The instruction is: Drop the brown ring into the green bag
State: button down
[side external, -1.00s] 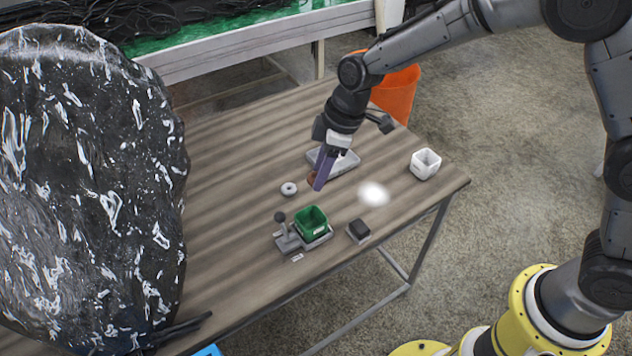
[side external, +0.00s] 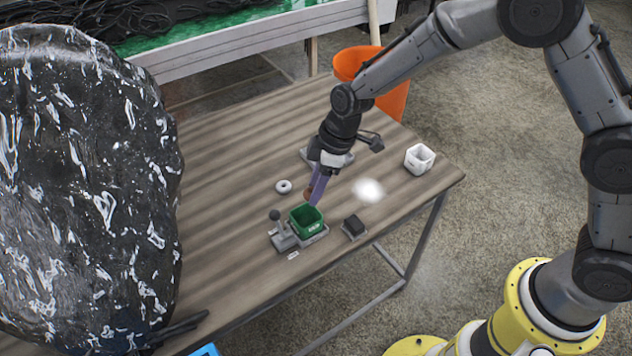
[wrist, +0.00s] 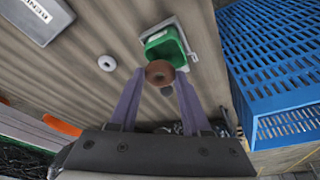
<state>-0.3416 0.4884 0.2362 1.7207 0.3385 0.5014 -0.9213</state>
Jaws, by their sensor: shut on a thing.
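The brown ring (wrist: 160,73) is held between the purple fingertips of my gripper (wrist: 160,79). In the side external view the fingers of my gripper (side external: 318,190) point down, and a small brown part of the ring shows beside them. The green bag (side external: 306,222) is an open-topped square container standing on a grey base on the table. The fingertips are above and just behind the bag, close to its rim. In the wrist view the green bag (wrist: 165,46) lies just beyond the ring, which partly overlaps its near edge.
A grey ring (side external: 283,187) lies on the table left of my gripper. A ball-topped lever (side external: 276,218) stands beside the bag. A blue crate (wrist: 275,70) shows in the wrist view.

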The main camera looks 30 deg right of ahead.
jog(key=shift+c, duration=1.4)
grip_release()
jog(key=shift+r, duration=0.15)
jog(key=v, duration=1.3)
jog(key=shift+d+r, duration=0.2)
jog(key=shift+r, duration=0.05)
jog(key=s+d+r+m+t, duration=0.1)
jog(key=s+d+r+t, duration=0.1)
jog(key=s+d+r, duration=0.3)
jog(key=s+d+r+m+t, duration=0.15)
jog(key=s+d+r, duration=0.25)
jog(key=r, duration=0.4)
jog(key=s+d+f+m+h, duration=0.1)
jog(key=s+d+f+m, duration=0.2)
jog(key=s, duration=0.5)
jog(key=s+d+f+m+h, duration=0.1)
jog(key=s+d+m, duration=0.3)
jog(key=s, duration=0.5)
jog(key=shift+s+d+f+m, duration=0.2)
jog(key=shift+d+f+m, duration=0.05)
jog(key=shift+f+m, duration=0.65)
